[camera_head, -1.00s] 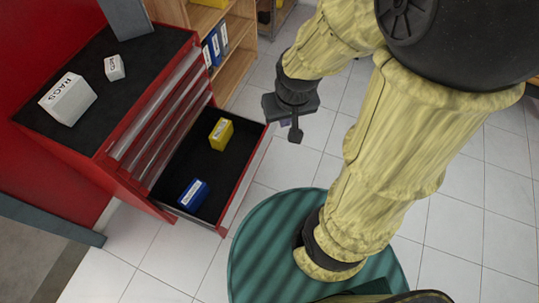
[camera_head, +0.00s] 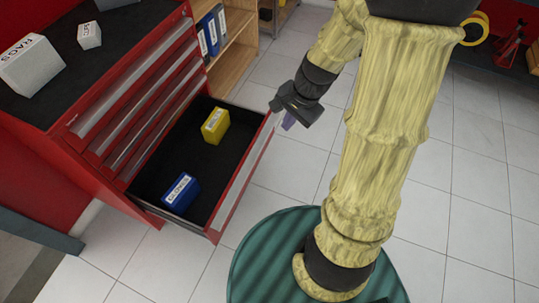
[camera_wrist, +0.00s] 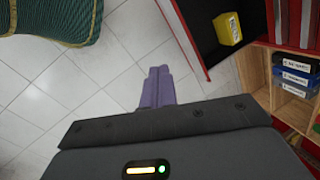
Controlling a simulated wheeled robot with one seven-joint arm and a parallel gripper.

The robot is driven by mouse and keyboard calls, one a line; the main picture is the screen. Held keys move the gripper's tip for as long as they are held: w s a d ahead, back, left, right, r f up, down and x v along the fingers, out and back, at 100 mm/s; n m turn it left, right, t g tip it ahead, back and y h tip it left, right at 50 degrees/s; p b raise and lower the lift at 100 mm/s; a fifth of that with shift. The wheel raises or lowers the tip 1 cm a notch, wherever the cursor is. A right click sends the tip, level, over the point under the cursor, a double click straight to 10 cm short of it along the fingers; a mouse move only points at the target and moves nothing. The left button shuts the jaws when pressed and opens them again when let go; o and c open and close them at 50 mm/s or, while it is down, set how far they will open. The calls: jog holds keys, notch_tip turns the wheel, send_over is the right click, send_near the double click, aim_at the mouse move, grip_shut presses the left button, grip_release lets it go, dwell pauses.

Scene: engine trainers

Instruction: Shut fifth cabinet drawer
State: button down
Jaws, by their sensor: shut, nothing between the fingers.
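The red cabinet (camera_head: 88,150) stands at the left in the head view. Its low drawer (camera_head: 236,190) is pulled out, with a black floor. A yellow box (camera_head: 215,126) and a blue box (camera_head: 181,193) lie inside it. My gripper (camera_head: 287,123) is beside the drawer front near its far corner, outside the drawer. Whether it touches the front is unclear. In the wrist view its purple fingers (camera_wrist: 158,88) are together and empty, with the drawer edge (camera_wrist: 182,35) to their right and the yellow box (camera_wrist: 228,29) beyond.
The drawers above are closed. White boxes (camera_head: 30,65) sit on the cabinet top. A wooden shelf with binders (camera_head: 232,45) stands beyond the cabinet. White tiled floor (camera_head: 465,225) is open at the right.

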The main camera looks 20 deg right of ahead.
jog(key=w+d+f+m+t+y+b, duration=0.1)
jog(key=w+d+f+m+b, duration=0.1)
jog(key=f+b, duration=0.6)
jog(key=w+d+f+m+t+y+b, duration=0.1)
jog(key=w+d+f+m+b, duration=0.2)
jog(key=f+m+b, duration=0.4)
jog(key=w+d+f+m+t+y+b, duration=0.2)
jog(key=w+f+m+b, duration=0.3)
jog(key=f+b, duration=0.4)
notch_tip(320, 180, down, 4)
jog(key=shift+d+b, duration=0.4)
jog(key=shift+d, duration=0.2)
jog(key=w+a+r+b+x, duration=0.1)
jog(key=b+x, duration=0.5)
jog(key=x, duration=0.7)
jog(key=shift+a+r, duration=0.4)
jog(key=shift+r, duration=0.2)
jog(key=shift+w, duration=0.15)
